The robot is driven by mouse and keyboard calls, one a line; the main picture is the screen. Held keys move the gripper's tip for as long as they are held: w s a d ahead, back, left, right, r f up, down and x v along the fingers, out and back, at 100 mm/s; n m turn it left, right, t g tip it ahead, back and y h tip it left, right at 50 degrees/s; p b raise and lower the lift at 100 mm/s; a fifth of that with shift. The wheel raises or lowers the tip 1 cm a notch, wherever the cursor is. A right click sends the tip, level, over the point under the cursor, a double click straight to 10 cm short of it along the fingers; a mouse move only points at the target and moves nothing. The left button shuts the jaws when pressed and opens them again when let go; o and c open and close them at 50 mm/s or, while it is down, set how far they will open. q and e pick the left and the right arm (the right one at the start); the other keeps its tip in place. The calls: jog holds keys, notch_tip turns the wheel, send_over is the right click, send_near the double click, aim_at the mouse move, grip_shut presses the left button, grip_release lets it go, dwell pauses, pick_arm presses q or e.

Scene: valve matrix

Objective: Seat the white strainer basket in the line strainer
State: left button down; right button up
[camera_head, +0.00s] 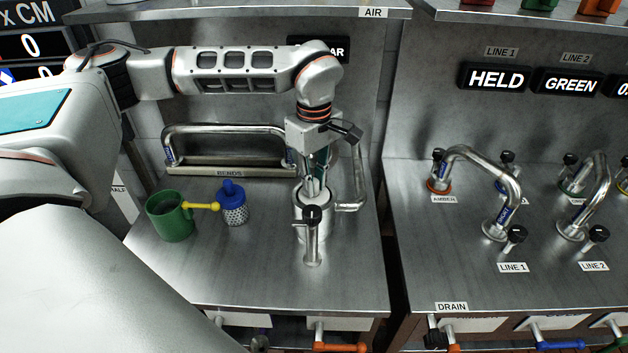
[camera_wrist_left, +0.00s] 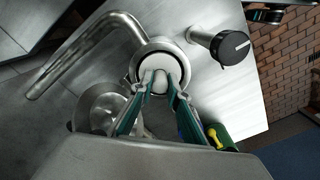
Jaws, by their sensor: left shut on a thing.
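The line strainer (camera_head: 300,224) is a steel upright cylinder near the middle of the left bench in the head view. Its round open mouth (camera_wrist_left: 146,50) shows in the wrist view. My left gripper (camera_head: 315,190) points down into that mouth, its fingertips (camera_wrist_left: 160,84) shut on the white strainer basket (camera_wrist_left: 148,72). Only the basket's white top shows, inside the steel ring; its lower part is hidden by the strainer and fingers. I cannot tell how deep it sits. My right gripper is in neither view.
A green mug (camera_head: 170,218), a yellow handle (camera_head: 202,206) and a blue-capped mesh basket (camera_head: 234,210) stand left of the strainer. A black-knobbed post (camera_head: 312,240) stands just in front. A bent pipe (camera_head: 358,180) runs at its right. The bench's front left is clear.

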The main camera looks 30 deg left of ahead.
pick_arm(q)
jog(key=c, duration=2)
grip_release()
jog(key=shift+f, duration=0.15)
jog(key=shift+o, duration=0.2)
notch_tip(320, 180, up, 12)
jog(key=shift+r+b, duration=0.2)
jog(key=shift+b, duration=0.2)
